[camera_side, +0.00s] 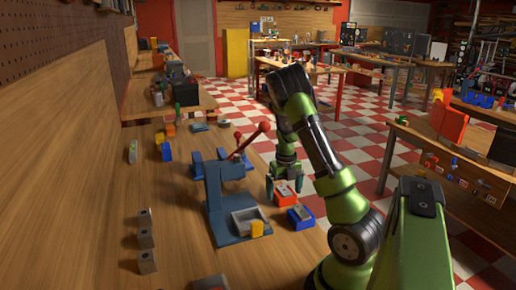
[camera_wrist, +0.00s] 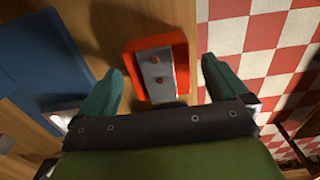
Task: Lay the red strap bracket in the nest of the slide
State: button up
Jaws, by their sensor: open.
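A red block (camera_wrist: 184,68) sits between and beyond my fingertips in the wrist view, with a grey metal strap bracket (camera_wrist: 155,73) with two holes on it. Red shows through the holes. In the side view the red block (camera_side: 286,199) is just below my gripper (camera_side: 284,184). My gripper (camera_wrist: 161,66) is open, one teal finger on each side of the block, holding nothing. A blue fixture (camera_side: 214,190) with a red lever stands to the left. A pale, shallow frame (camera_side: 240,217) is on its base; I cannot tell whether this is the slide's nest.
A blue block (camera_side: 301,217) with a grey top stands close to the red block. A yellow block (camera_side: 257,229) is at the pale frame. Several grey blocks (camera_side: 146,240) line the bench at left. The bench's right edge is close to the red block, with checkered floor beyond.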

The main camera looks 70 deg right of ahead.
jog(key=c, duration=1.3)
